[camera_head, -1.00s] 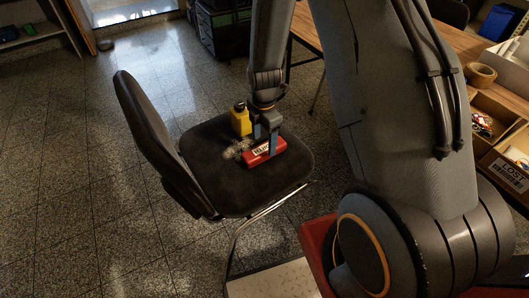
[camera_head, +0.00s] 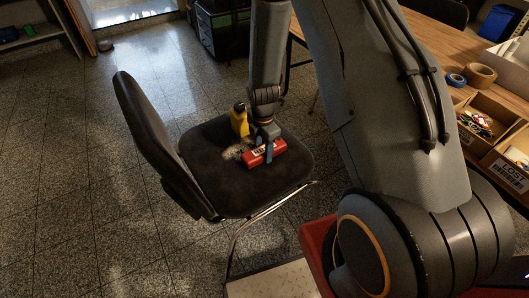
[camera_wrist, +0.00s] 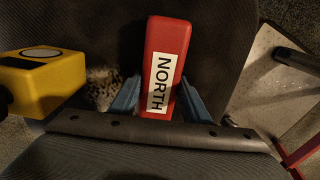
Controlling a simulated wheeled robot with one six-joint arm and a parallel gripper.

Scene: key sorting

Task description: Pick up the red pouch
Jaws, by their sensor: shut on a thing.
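The red pouch (camera_head: 279,148) lies on the black seat of the chair in the head view. It carries a white label that reads NORTH in the wrist view, where the red pouch (camera_wrist: 167,35) is upright in the picture's middle. My gripper (camera_head: 267,153) points down over the pouch. In the wrist view the blue fingers of my gripper (camera_wrist: 159,98) stand on either side of the pouch, shut on it. I cannot tell any gap between the pouch and the seat.
The chair's backrest rises at the left. At the right, a wooden table holds tape rolls (camera_head: 481,75) and a box marked LOST (camera_head: 508,172).

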